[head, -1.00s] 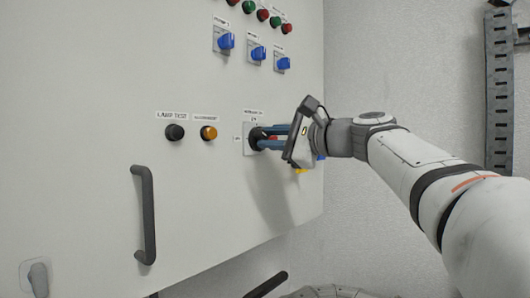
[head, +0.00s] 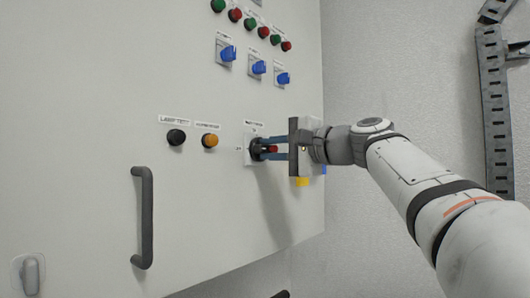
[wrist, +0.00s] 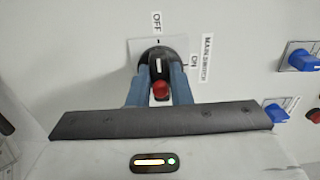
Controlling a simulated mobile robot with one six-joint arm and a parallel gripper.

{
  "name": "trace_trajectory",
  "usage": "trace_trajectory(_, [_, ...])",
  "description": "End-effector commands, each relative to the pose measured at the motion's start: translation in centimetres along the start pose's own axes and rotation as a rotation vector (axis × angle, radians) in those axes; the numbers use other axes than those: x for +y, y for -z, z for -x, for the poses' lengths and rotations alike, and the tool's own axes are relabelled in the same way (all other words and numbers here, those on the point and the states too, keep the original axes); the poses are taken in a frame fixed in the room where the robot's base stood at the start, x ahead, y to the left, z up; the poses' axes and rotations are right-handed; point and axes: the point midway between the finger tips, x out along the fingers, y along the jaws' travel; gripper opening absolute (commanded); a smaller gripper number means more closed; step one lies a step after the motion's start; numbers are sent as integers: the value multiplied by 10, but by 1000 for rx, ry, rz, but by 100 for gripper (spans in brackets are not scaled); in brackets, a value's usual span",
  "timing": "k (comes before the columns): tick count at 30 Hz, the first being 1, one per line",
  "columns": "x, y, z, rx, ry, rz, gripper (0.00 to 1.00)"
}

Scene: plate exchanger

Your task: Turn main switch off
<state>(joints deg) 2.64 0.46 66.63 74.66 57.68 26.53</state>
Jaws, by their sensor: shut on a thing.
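The main switch (head: 257,150) is a black rotary knob on a light square plate, low on the right side of the cabinet front. In the wrist view the knob (wrist: 158,60) has a white mark pointing up at the OFF label (wrist: 157,22); the ON label (wrist: 193,61) is to its right. A red piece (wrist: 160,90) sits at the knob's lower end. My gripper (head: 274,149) is shut on the knob, with one blue finger on each side. The fingers hide the knob's sides.
A black button (head: 176,137) and an orange button (head: 210,141) are left of the switch. Blue selector knobs (head: 259,68) and red and green lights are above. A dark vertical handle (head: 146,218) sticks out at lower left. Free space lies right of the cabinet.

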Motion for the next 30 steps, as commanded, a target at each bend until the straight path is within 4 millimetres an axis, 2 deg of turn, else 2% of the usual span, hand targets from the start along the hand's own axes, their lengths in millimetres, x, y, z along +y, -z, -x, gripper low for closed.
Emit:
trace_trajectory(1, [5, 2, -1, -1, -11, 1, 0])
trace_trajectory(10, [6, 2, -1, -1, -12, 1, 0])
trace_trajectory(11, [6, 2, -1, -1, -12, 1, 21])
trace_trajectory(18, [3, 1, -1, -1, -7, 1, 40])
trace_trajectory(26, [2, 0, 1, -1, -4, 1, 40])
trace_trajectory(30, [3, 2, 17, 3, -3, 2, 40])
